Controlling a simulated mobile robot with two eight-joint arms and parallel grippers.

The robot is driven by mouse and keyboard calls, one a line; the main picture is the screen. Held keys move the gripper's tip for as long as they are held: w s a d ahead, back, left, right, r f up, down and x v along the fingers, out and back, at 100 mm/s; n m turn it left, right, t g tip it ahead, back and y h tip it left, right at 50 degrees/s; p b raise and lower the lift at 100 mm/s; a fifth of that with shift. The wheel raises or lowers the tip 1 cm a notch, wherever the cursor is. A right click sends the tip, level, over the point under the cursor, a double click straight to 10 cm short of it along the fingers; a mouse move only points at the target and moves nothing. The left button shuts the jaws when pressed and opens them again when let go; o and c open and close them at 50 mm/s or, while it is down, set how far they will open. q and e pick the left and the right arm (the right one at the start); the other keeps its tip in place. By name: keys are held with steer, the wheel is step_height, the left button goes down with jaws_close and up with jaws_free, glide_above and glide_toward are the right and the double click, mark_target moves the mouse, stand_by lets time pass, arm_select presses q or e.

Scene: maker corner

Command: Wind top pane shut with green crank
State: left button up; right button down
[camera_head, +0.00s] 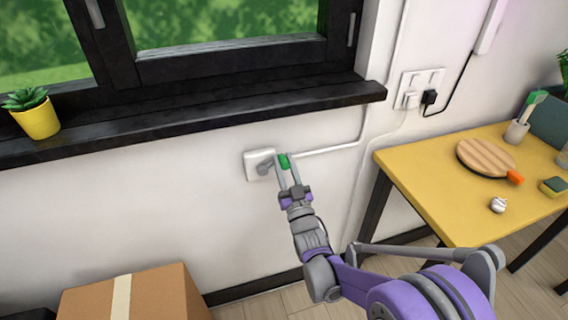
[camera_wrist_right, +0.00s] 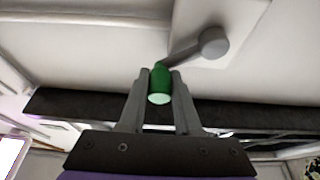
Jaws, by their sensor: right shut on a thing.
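The green crank knob (camera_head: 285,161) is between the fingers of my right gripper (camera_head: 286,166), which is shut on it. The knob also shows in the right wrist view (camera_wrist_right: 160,84), between the two grey fingers. A grey crank arm (camera_head: 266,167) joins it to a white wall plate (camera_head: 252,172) below the window sill. In the right wrist view the grey hub (camera_wrist_right: 213,42) is up and right of the knob. The window (camera_head: 230,40) has a dark frame; only its lower part shows, so the top pane is out of view. My left gripper is not in view.
A dark sill (camera_head: 200,121) juts out above the crank, with a yellow plant pot (camera_head: 38,120) at left. A yellow table (camera_head: 425,185) stands at right with a round wooden board (camera_head: 486,158). A cardboard box (camera_head: 150,296) is on the floor at lower left.

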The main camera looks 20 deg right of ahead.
steer(key=shift+r, duration=0.1)
stand_by(0.7)
steer(key=a+r+n+g+y+p, duration=0.1)
steer(key=n+y, duration=0.1)
steer(key=n, duration=0.2)
steer(key=a+n+y+p, duration=0.1)
steer(key=a+n+y, duration=0.1)
steer(key=n, duration=0.3)
steer(key=a+r+n+g+y+p, duration=0.1)
steer(key=n+y, duration=0.1)
steer(key=n, duration=0.2)
steer(key=shift+s+a+r+n+g+p, duration=0.15)
steer(key=shift+a+r+n+g+p, duration=0.15)
steer(key=shift+r+p, duration=0.1)
steer(key=n, duration=0.1)
steer(key=a+n+g+p, duration=0.1)
steer(key=n, duration=0.1)
steer(key=shift+a+y, duration=0.25)
steer(key=shift+y, duration=0.05)
steer(key=n, duration=0.1)
steer(key=a+n+g, duration=0.1)
steer(key=n, duration=0.1)
steer(key=shift+a+f, duration=0.25)
steer(key=shift+a+f+n+g+p, duration=0.3)
steer(key=shift+a+n+g, duration=0.2)
steer(key=shift+n, duration=0.5)
steer(key=shift+a+f+n+g+p, duration=0.2)
steer(key=shift+a+f+n+g, duration=0.25)
steer(key=shift+n, duration=0.55)
